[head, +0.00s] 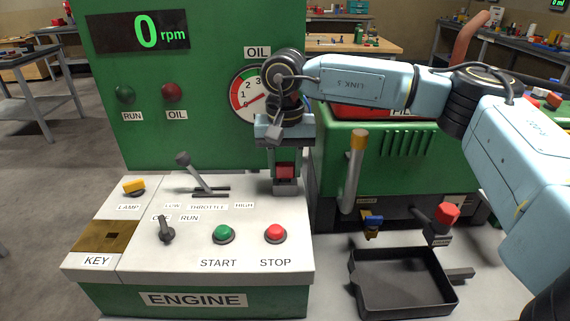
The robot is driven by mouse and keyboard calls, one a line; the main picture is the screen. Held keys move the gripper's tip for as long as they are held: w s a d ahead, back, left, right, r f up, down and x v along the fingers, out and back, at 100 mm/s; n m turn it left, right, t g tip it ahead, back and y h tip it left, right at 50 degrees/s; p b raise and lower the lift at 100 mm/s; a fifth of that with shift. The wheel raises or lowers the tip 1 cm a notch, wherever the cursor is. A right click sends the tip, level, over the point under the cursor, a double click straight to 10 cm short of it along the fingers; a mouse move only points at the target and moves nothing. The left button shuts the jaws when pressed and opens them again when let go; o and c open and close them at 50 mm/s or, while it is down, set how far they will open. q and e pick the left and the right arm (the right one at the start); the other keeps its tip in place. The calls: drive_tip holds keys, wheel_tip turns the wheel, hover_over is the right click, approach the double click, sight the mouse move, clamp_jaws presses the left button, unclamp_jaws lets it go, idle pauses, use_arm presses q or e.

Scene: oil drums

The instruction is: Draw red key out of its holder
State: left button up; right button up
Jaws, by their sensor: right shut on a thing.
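The red key (285,172) shows as a small red block at the back right of the white engine panel (150,277). My right gripper (285,178) comes down over it from above, with its jaws shut on it. A small grey block (286,188) shows just below the red part; I cannot tell how much of it is holder and how much is fingertip. The key's lower part is hidden, so I cannot tell how deep it sits. My left gripper is not in view.
The throttle lever (190,172) stands left of my right gripper. The green START button (223,234) and red STOP button (275,233) are in front. A brass plate (98,236) lies above the KEY label. A green machine (390,165) and black tray (360,298) stand right.

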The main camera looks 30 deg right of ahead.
drive_tip(key=shift+r+p, duration=0.55)
drive_tip(key=shift+r, duration=0.1)
idle(0.4)
drive_tip(key=shift+r+p, duration=1.65)
drive_tip(key=shift+r, duration=0.6)
